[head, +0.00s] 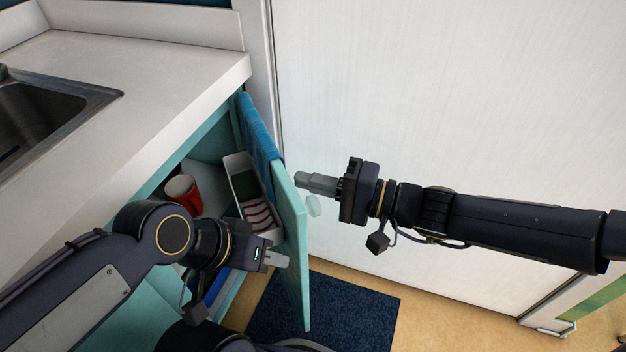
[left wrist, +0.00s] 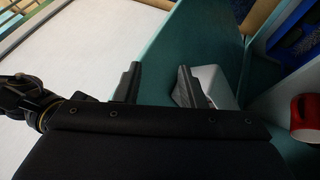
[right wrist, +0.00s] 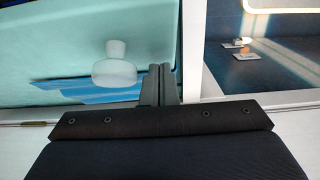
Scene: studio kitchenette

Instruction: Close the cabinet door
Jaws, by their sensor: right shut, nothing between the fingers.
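The teal cabinet door (head: 291,225) stands open under the counter, its pale round knob (head: 314,205) on the outer face. My right gripper (head: 299,180) is shut and empty at the outer side of the door, just above the knob in the picture. The right wrist view shows the knob (right wrist: 114,66) left of the closed fingers (right wrist: 160,84). My left gripper (head: 284,260) is at the inner side of the door, low in the picture. Its fingers (left wrist: 160,86) are apart in the left wrist view, with teal panel behind them. I cannot tell whether it touches the door.
A blue towel (head: 259,140) hangs over the door's top edge. Inside the cabinet are a red cup (head: 184,193) and a white container (head: 238,170). The counter (head: 150,70) overhangs the opening. A dark blue mat (head: 350,312) lies on the floor.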

